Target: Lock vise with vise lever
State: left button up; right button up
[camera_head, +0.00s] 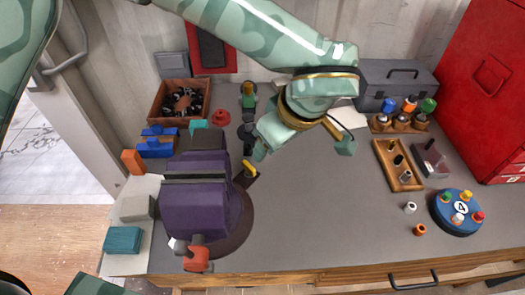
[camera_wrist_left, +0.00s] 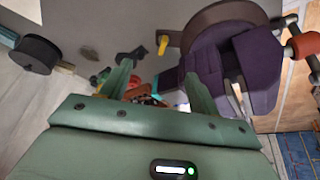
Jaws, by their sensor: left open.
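The purple vise (camera_head: 200,200) stands on a round dark base at the left front of the bench. In the left wrist view the vise (camera_wrist_left: 255,65) is at the upper right. A short dark lever with a yellow tip (camera_head: 249,168) sticks out from its right side; the yellow tip (camera_wrist_left: 163,45) also shows in the wrist view. A red-orange handle (camera_head: 196,255) is at the vise's near end. My left gripper (camera_head: 303,150) is open and empty, above the bench to the right of the lever and apart from it. My right gripper does not show.
Behind the vise are a brown box of black parts (camera_head: 160,115), blue pieces (camera_head: 155,149) and a red knob (camera_head: 221,117). At right are a wooden tray (camera_head: 382,155), a blue round holder (camera_head: 446,221) and a grey toolbox (camera_head: 410,75). The front middle of the bench is clear.

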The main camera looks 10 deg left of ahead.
pick_arm(q)
jog(key=w+a+f+n+g+b, duration=0.1)
jog(key=w+n+g+b, duration=0.1)
jog(key=w+n+b, duration=0.4)
jog(key=w+a+f+n+g+b, duration=0.2)
jog(key=w+n+b, duration=0.2)
jog(key=w+n, duration=0.3)
notch_tip(320, 180, up, 4)
jog(key=s+n+g+h+p, duration=0.1)
jog(key=s+n+g, duration=0.15)
jog(key=n, duration=0.25)
jog(key=b, duration=0.5)
send_near(249, 165)
jog(key=x, duration=0.9)
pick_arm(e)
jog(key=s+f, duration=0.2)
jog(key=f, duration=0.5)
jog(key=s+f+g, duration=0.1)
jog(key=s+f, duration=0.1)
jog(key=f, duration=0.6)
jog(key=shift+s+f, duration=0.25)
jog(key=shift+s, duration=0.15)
